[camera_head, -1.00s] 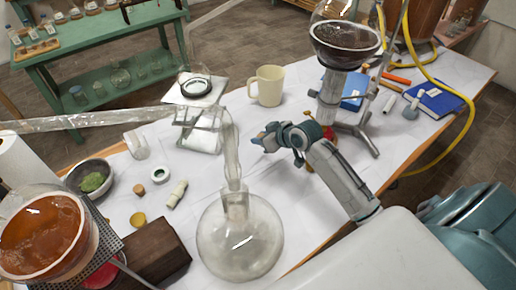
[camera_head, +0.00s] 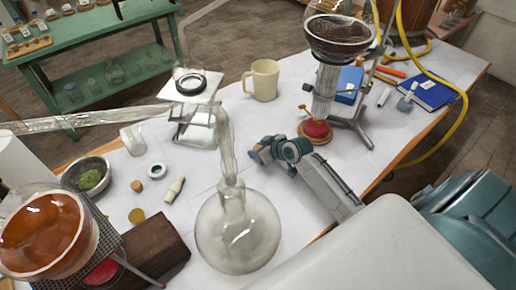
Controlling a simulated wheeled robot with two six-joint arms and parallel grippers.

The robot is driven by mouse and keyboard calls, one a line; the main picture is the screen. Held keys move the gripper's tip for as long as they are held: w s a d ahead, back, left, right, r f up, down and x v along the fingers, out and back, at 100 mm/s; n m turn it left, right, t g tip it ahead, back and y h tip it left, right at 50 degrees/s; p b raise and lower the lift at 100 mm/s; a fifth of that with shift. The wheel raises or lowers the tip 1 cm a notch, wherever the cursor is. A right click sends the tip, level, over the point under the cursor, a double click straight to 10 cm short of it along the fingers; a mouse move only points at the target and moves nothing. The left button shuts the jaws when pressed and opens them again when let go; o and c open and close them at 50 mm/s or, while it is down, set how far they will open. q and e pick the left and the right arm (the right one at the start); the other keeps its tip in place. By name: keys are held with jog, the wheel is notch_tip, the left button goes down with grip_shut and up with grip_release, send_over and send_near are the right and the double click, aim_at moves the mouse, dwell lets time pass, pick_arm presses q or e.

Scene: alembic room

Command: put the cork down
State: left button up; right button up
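A small brown cork (camera_head: 137,186) stands on the white-covered table at the left, beside a small white ring-shaped piece and a pale stopper-like piece. My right gripper (camera_head: 259,151) is over the middle of the table, to the right of the glass tube and well apart from that cork. It points left, and its fingertips are small and partly hidden by its own body. I cannot tell whether it is open or shut, or whether it holds anything. My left gripper is not in view.
A round glass flask (camera_head: 237,232) with a long tube stands left of my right arm. A red object on a round wooden base (camera_head: 315,130) stands behind it, beside a metal stand. A cream mug (camera_head: 263,80) is farther back. White table surface is free between mug and gripper.

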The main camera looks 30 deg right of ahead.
jog(key=shift+o, duration=1.3)
jog(key=shift+r, duration=0.25)
jog(key=shift+s+d+r, duration=0.15)
jog(key=shift+s+d, duration=0.05)
jog(key=shift+s, duration=0.1)
jog(key=v, duration=1.1)
jog(key=shift+b, duration=0.35)
jog(key=shift+s, duration=0.15)
